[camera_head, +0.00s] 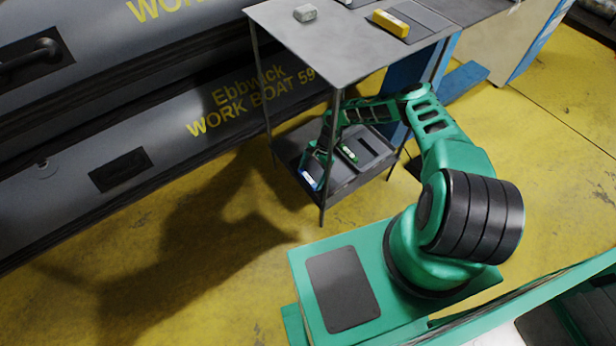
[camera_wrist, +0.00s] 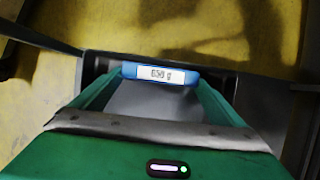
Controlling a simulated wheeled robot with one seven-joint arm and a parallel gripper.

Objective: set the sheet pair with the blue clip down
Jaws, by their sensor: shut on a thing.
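The blue clip (camera_wrist: 165,74) with a white label shows in the wrist view at the far end of my gripper (camera_wrist: 162,88). Grey sheet material (camera_wrist: 155,103) reaches from the clip back between the two green fingers. In the head view the blue clip (camera_head: 310,180) is small, at the front left of the table's lower shelf (camera_head: 340,188). My gripper (camera_head: 318,162) reaches in under the tabletop and is shut on the sheet pair. The head view does not show whether the sheets touch the shelf.
On top are a yellow clip (camera_head: 391,23) and a grey block (camera_head: 305,13). Grey boats (camera_head: 150,130) lie at left.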

